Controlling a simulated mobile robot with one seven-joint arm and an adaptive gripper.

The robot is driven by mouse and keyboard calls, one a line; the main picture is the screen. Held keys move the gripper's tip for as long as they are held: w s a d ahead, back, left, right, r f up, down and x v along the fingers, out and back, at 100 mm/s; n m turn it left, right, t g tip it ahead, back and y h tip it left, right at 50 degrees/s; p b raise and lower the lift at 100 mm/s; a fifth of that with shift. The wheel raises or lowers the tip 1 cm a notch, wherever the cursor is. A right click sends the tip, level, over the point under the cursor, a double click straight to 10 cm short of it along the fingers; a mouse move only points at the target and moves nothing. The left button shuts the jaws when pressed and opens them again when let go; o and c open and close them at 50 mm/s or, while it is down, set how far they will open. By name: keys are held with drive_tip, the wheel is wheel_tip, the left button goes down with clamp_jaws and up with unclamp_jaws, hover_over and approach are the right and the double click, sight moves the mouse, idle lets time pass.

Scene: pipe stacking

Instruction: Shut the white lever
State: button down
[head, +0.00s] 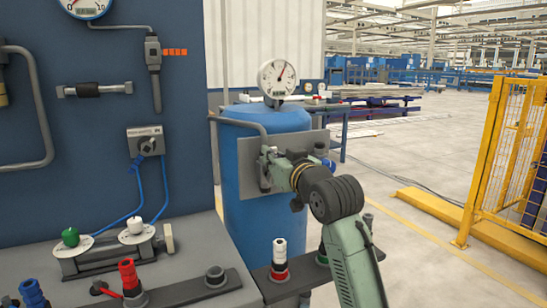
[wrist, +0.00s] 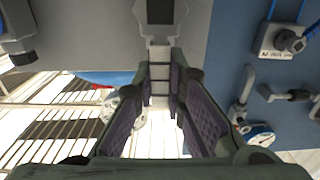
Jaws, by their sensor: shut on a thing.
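My gripper (head: 264,164) is in front of the grey plate (head: 243,155) on the blue tank. In the wrist view my gripper (wrist: 160,72) has its fingertips closed around a pale grey-white piece (wrist: 158,52) that stands at the plate, beside a dark square part (wrist: 160,11). In the head view my fingers hide this piece, and I cannot tell for certain whether it is the white lever.
Red (head: 129,275) and blue (head: 31,293) fittings stand in front. A gauge (head: 277,78) tops the blue tank (head: 233,195).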

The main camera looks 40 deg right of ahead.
drive_tip(key=shift+d+m+p, duration=0.15)
drive_tip(key=shift+m+p, duration=0.15)
drive_tip(key=s+d+f+m+p, duration=0.1)
drive_tip(key=d+f+m+p, duration=0.4)
drive_tip(key=m+p, duration=0.8)
drive_tip(key=shift+s+f+m, duration=0.15)
drive_tip(key=shift+f+m, duration=0.2)
drive_tip(key=shift+m, duration=1.85)
drive_tip(key=shift+d+f, duration=0.1)
drive_tip(key=c, duration=1.6)
unclamp_jaws()
drive_tip(key=v, duration=1.2)
